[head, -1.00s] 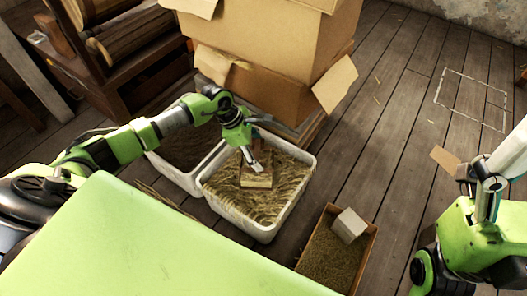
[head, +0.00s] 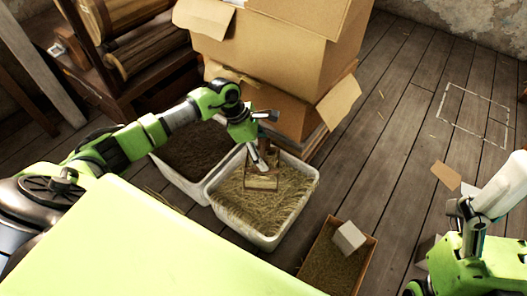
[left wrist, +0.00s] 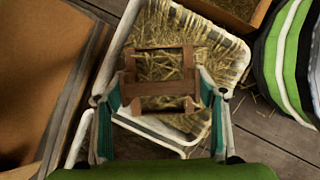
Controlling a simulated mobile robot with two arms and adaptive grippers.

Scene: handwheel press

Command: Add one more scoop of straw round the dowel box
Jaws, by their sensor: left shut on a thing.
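A wooden scoop (head: 262,182), an open box-like frame with a crossbar, is in the white straw tub (head: 309,197). It also shows in the left wrist view (left wrist: 160,88), with straw visible inside or behind it. My left gripper (head: 259,164) is shut on it, with a finger on each side in the left wrist view (left wrist: 162,98). Whether the scoop touches the straw is unclear. A pale box (head: 348,237), seemingly the dowel box, sits tilted in an open carton (head: 369,262) with straw round it. Of my right arm (head: 480,262) only links are clear; its fingers are not seen.
A second white tub (head: 172,181) with dark contents stands left of the straw tub. Stacked cardboard boxes (head: 275,55) rise close behind. A cardboard piece (head: 446,176) lies on the floor. The floor (head: 390,120) at right is mostly clear, with an outlined rectangle.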

